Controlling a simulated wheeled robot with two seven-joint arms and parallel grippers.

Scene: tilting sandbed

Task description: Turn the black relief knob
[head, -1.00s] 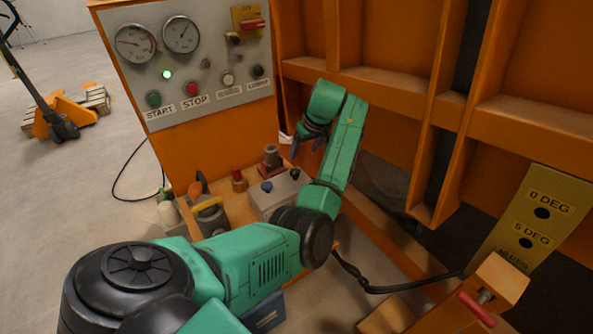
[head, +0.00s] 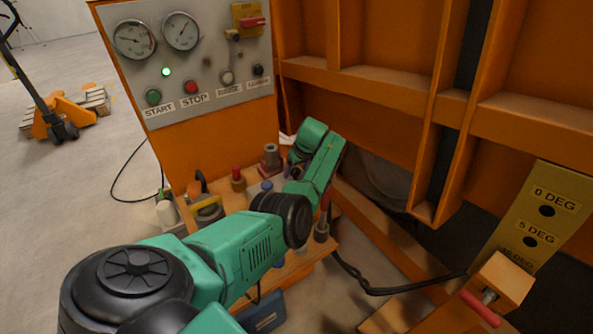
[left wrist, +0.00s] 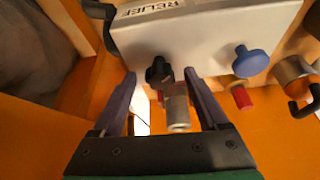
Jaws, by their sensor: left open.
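The black relief knob (left wrist: 158,72) sits on the side of a light grey box (left wrist: 215,35) in the left wrist view, near a label that reads RELIEF. My left gripper (left wrist: 160,75) is open, with one finger on each side of the knob in the picture. Nothing is gripped, and I cannot tell whether a finger touches the knob. A blue knob (left wrist: 250,62) is on the same box, to the right. In the head view my left arm covers most of the box, and the blue knob (head: 267,185) shows beside it. I cannot make out the black knob there.
A grey metal cylinder (left wrist: 177,108) stands out close to the right finger in the left wrist view. The gauge panel (head: 192,62) rises behind, and the orange ribbed wall (head: 380,95) is to the right.

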